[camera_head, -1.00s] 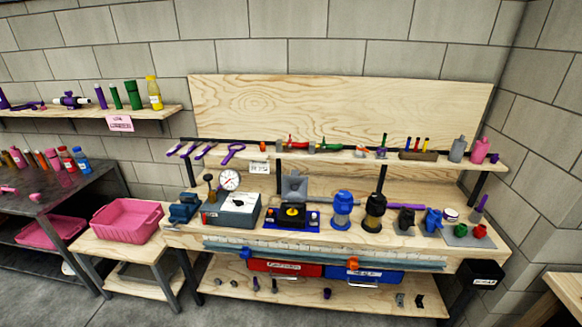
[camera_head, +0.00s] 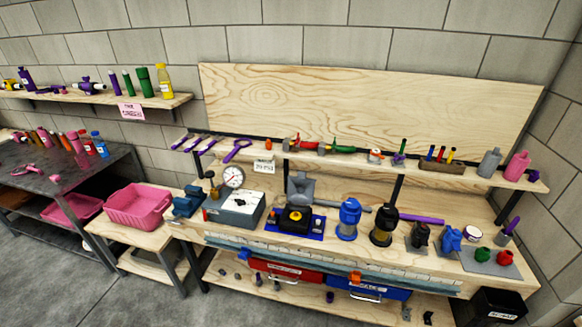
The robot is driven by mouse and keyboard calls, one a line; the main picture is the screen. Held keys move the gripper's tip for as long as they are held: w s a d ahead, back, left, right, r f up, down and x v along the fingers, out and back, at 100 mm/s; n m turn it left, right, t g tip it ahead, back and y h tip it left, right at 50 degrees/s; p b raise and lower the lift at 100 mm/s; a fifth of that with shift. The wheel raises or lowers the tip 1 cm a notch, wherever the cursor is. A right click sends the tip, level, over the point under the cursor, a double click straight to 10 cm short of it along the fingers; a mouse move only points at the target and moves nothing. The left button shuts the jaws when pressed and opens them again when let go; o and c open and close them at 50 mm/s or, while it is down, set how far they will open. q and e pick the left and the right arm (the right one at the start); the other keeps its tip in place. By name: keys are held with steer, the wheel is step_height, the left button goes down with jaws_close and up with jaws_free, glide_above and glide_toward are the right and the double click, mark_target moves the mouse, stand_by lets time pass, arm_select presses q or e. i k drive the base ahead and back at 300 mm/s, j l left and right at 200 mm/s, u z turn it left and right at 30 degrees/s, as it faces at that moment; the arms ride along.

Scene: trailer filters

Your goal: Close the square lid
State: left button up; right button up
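A black square box (camera_head: 294,220) with a yellow part on top stands on a blue base on the workbench (camera_head: 390,262), near the middle of the view. A grey square lid (camera_head: 300,186) stands raised at the back of this box, so the box looks open. Its hinge is too small to make out. Neither of my grippers is in view.
A grey box with a dial gauge (camera_head: 233,177) stands left of the black box. A tool shelf (camera_head: 330,160) runs behind. A pink bin (camera_head: 138,206) is farther left.

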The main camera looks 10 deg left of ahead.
mark_target(300, 189)
steer(key=i+l+u, duration=0.55)
steer(key=l+u, duration=0.2)
steer(key=l, duration=0.15)
